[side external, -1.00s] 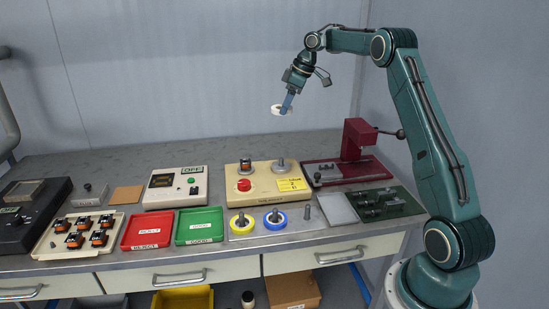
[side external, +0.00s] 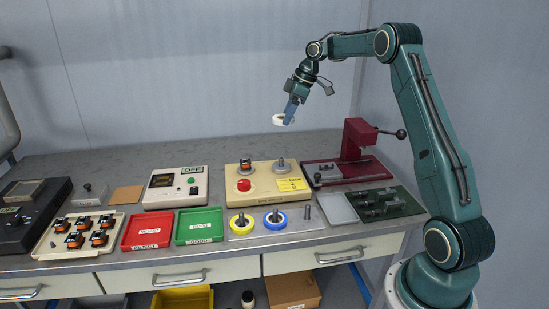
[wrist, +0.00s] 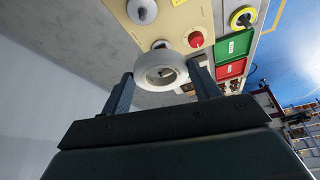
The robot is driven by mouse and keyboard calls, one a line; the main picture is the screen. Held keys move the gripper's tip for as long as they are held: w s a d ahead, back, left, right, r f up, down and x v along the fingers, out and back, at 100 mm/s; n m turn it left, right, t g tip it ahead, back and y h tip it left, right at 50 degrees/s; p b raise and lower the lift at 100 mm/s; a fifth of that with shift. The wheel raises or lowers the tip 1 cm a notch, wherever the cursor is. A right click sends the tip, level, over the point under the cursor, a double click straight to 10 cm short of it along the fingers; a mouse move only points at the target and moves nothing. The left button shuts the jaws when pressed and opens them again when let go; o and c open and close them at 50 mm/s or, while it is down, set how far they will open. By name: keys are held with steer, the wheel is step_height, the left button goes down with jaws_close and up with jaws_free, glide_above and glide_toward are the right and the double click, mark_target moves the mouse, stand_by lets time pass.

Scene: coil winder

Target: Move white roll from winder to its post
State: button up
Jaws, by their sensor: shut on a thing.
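The white roll (side external: 280,120) is held in the air by my gripper (side external: 288,116), well above the winder. In the wrist view the white roll (wrist: 160,70) sits between the two fingers of my gripper (wrist: 165,82), with its hole visible. The winder (side external: 262,194) is a cream box with a red button, a yellow label, a coil on its left spindle and a bare-looking spindle on its right. In front of it, a grey plate (side external: 263,232) carries a yellow roll (side external: 241,223), a blue roll (side external: 275,219) and an empty post (side external: 307,212) at its right end.
A red press (side external: 355,145) with a lever stands right of the winder. A dark green fixture board (side external: 384,204) and a pale tray (side external: 338,207) lie right of the plate. Green (side external: 199,239) and red (side external: 146,244) trays lie left. The air around the roll is clear.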

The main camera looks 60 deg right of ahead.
steer(key=s+a+f+n+g+y, duration=0.1)
steer(key=s+a+f+n, duration=0.3)
steer(key=s+a+f, duration=0.35)
steer(key=n+g+y, duration=0.1)
steer(key=n, duration=0.3)
glide_above(311, 216)
step_height(311, 216, down, 5)
steer(key=shift+r, duration=0.1)
steer(key=shift+f, duration=1.9)
steer(key=shift+f, duration=3)
steer(key=o, duration=1.1)
steer(key=shift+c, duration=0.2)
steer(key=shift+r, duration=0.15)
steer(key=v, duration=1.3)
steer(key=shift+r, duration=0.3)
